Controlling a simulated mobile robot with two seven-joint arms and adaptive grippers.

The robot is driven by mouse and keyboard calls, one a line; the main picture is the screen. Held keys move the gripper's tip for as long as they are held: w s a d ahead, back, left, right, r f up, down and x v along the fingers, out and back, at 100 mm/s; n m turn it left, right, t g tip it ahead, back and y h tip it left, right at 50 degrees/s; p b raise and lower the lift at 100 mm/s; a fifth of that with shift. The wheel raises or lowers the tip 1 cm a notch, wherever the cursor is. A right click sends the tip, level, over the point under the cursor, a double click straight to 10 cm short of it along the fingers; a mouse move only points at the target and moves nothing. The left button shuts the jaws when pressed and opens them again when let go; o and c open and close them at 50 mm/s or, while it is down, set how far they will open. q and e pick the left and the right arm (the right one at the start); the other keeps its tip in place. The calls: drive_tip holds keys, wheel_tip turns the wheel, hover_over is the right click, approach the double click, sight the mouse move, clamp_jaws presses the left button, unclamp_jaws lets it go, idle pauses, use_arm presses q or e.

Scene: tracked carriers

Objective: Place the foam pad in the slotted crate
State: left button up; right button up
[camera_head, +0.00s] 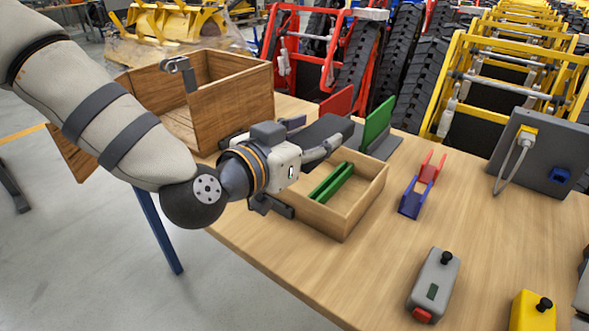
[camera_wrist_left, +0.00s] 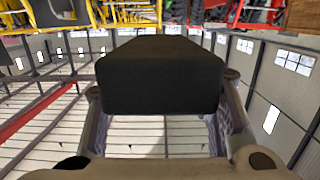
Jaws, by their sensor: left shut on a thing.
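The foam pad (camera_head: 328,130) is a dark block. My left gripper (camera_head: 308,143) is shut on it, and the pad sticks out past the fingers, above the back part of a shallow wooden crate. In the left wrist view the pad (camera_wrist_left: 160,75) sits between both fingers. The shallow crate, which I take for the slotted crate (camera_head: 365,200), stands on the table with a pair of green rails (camera_head: 331,184) inside it. My left gripper and forearm hide its back left part. My right gripper is not in view.
A larger open wooden box (camera_head: 235,95) stands behind on the left. A green upright plate (camera_head: 377,125) is close behind the crate. Red and blue brackets (camera_head: 413,200), a grey control box (camera_head: 434,283) and a yellow one (camera_head: 532,312) are to the right. The table's front middle is clear.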

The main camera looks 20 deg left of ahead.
sight(306, 135)
use_arm(q)
drive_tip(key=w+f, duration=0.1)
drive_tip(key=w+a+f, duration=0.1)
drive_tip(key=w, duration=0.1)
drive_tip(key=w+a+f, duration=0.1)
drive_tip(key=w, duration=0.1)
drive_tip(key=shift+w+a+f, duration=0.1)
drive_tip(key=shift+w+a, duration=0.1)
drive_tip(key=shift+w, duration=0.05)
drive_tip(key=w+a+f+b, duration=0.1)
drive_tip(key=w+f, duration=0.1)
drive_tip(key=f, duration=0.1)
drive_tip(key=w+a+f+b, duration=0.1)
drive_tip(key=w+f, duration=0.1)
drive_tip(key=f, duration=0.1)
drive_tip(key=w+a+f+b, duration=0.1)
drive_tip(key=w+f, duration=0.2)
drive_tip(key=f, duration=0.1)
drive_tip(key=shift+f+b, duration=0.1)
drive_tip(key=shift+b, duration=0.2)
drive_tip(key=shift+w, duration=0.1)
drive_tip(key=shift+r, duration=0.25)
drive_tip(key=shift+f, duration=0.6)
drive_tip(key=o, duration=0.9)
drive_tip(key=shift+o, duration=0.2)
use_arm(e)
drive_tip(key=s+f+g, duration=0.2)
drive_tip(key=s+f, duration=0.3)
